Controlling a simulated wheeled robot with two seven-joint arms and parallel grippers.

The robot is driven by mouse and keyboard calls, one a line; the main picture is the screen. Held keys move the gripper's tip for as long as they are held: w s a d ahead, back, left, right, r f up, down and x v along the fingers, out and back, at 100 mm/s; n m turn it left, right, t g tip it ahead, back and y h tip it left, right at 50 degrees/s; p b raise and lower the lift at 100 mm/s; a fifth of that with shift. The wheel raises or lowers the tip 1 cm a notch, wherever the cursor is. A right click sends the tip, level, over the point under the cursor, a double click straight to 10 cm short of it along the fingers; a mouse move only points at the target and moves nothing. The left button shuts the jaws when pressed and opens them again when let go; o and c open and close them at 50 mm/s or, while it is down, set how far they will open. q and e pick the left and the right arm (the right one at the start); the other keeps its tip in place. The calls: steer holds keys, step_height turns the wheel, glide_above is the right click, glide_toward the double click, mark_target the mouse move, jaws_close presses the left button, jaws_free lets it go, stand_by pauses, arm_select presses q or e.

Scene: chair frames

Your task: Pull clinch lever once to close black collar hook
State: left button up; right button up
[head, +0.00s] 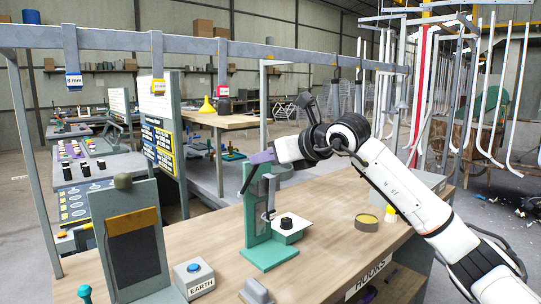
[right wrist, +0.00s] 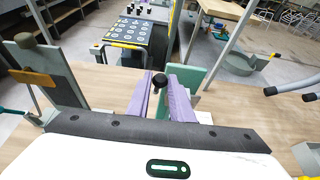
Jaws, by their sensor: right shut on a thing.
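The green clinch press (head: 257,225) stands on the wooden bench, with a green base plate and an upright post. Its dark lever (head: 247,181) slants up at the top of the post. My right gripper (head: 262,157), with purple fingers, is at the upper end of the lever and shut on it. In the right wrist view, the lever's black knob (right wrist: 159,80) shows between the two purple fingers. A small black piece (head: 287,222) sits on a pale block beside the post; I cannot tell whether it is the collar hook or its state. My left gripper is not in view.
A box marked EARTH (head: 194,279) with a blue button and a stand with a dark panel (head: 133,258) are at left. A round tin (head: 366,223) and a yellow-and-white piece (head: 390,214) lie at right. A grey rail (head: 200,45) crosses above the bench.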

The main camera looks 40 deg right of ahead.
steer(key=shift+r, duration=0.25)
steer(key=shift+w+r+p, duration=0.75)
steer(key=shift+p, duration=0.3)
steer(key=shift+w+a+p, duration=0.1)
steer(key=shift+w+p, duration=0.25)
steer(key=shift+w, duration=0.15)
steer(key=o, duration=0.9)
steer(key=shift+f, duration=0.15)
